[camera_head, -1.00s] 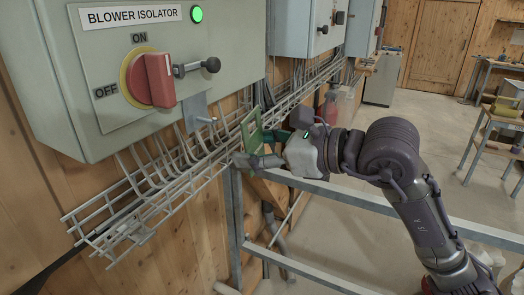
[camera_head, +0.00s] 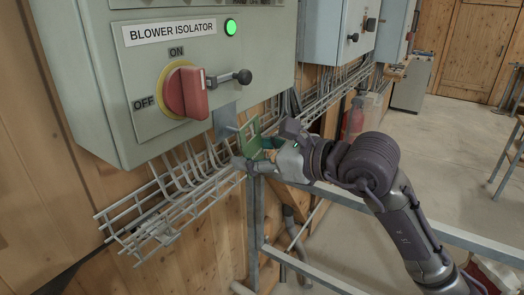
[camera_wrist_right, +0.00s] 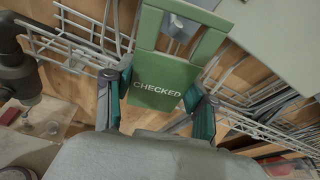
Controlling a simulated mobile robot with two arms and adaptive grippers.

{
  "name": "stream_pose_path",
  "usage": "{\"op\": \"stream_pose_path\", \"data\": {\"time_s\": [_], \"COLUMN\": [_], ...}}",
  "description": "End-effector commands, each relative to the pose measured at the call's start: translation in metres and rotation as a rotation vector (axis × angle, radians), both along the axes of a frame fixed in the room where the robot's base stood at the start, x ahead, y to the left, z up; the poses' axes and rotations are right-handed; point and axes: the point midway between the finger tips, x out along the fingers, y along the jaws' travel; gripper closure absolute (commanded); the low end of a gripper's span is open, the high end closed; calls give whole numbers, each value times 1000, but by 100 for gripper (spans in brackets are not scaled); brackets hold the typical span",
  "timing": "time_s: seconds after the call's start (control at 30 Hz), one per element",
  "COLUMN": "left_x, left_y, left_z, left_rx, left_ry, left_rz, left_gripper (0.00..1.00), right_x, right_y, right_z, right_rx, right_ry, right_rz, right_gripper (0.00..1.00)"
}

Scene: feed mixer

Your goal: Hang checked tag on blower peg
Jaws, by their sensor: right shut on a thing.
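The green checked tag (camera_head: 251,138) is held upright in my right gripper (camera_head: 264,152), just right of the blower peg (camera_head: 232,128). The peg sticks out from a grey bracket (camera_head: 224,117) under the blower isolator box. In the right wrist view the tag (camera_wrist_right: 155,88) reads "CHECKED" and has a rectangular opening at its top. The fingers of my right gripper (camera_wrist_right: 157,98) are shut on its side edges. The grey bracket (camera_wrist_right: 182,22) shows through the opening. I cannot tell whether the peg passes through it. My left gripper is not in view.
The blower isolator box (camera_head: 80,75) has a red switch (camera_head: 187,92) and a lit green lamp (camera_head: 230,27). A black-knobbed handle (camera_head: 241,77) sticks out above the peg. Wire cable trays (camera_head: 165,205) run below, and a metal rail frame (camera_head: 256,225) stands under the gripper.

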Motion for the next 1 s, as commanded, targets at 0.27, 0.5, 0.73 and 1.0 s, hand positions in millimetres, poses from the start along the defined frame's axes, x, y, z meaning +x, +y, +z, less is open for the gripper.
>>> {"op": "stream_pose_path", "data": {"time_s": [0.27, 0.5, 0.73, 1.0], "left_x": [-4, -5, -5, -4], "left_y": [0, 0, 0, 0], "left_z": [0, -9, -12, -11], "left_rx": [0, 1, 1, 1], "left_ry": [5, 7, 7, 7], "left_rz": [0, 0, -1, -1], "left_gripper": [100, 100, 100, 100], "right_x": [9, 14, 15, 15], "right_y": [14, 20, 21, 21], "right_z": [-6, -10, -10, -9], "right_rx": [0, 1, 0, 0], "right_ry": [0, -1, -1, 0], "right_rz": [1, 0, 0, 0], "right_gripper": [76, 76, 76, 76]}}
